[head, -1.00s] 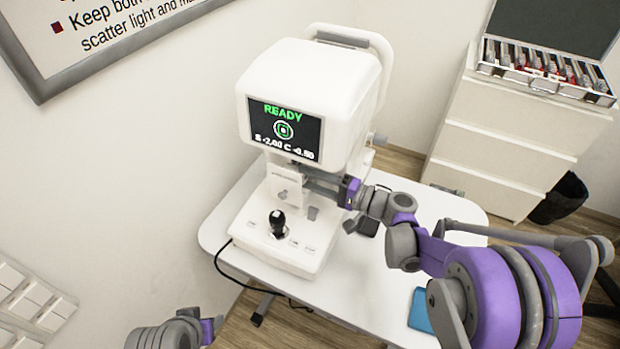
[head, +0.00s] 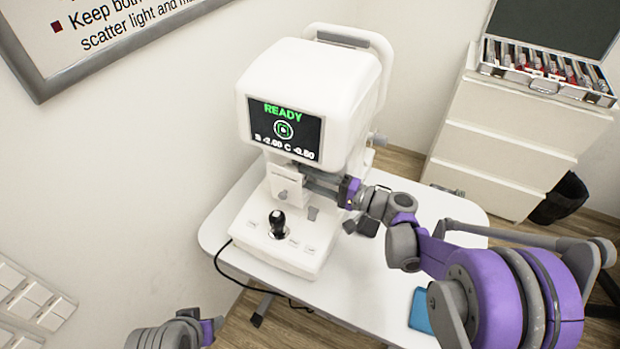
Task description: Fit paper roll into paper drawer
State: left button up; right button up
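The white eye-test machine (head: 318,85) stands on the table, its screen (head: 285,130) reading READY. A small white panel (head: 287,188) sticks out at its front below the screen; it may be the paper drawer, but I cannot see inside it. My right gripper (head: 318,183) reaches in from the right, with its fingers at the panel's right side under the machine's head. Its fingertips are partly hidden, and I cannot tell whether it holds anything. I cannot make out a paper roll. My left gripper (head: 216,324) is low at the bottom edge, away from the machine; its finger opening is unclear.
A black joystick (head: 278,224) stands on the machine's base. A dark object (head: 368,226) and a blue item (head: 420,311) lie on the white table (head: 345,290). A drawer cabinet (head: 500,140) with an open lens case (head: 545,75) stands at the right, beside a black bin (head: 560,198).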

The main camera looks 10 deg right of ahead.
jog(key=shift+f, duration=0.15)
jog(key=o, duration=1)
jog(key=shift+o, duration=0.2)
jog(key=shift+s+f, duration=0.1)
jog(key=b+v, duration=0.1)
jog(key=v, duration=0.9)
jog(key=shift+s+d, duration=0.2)
jog(key=shift+d, duration=0.1)
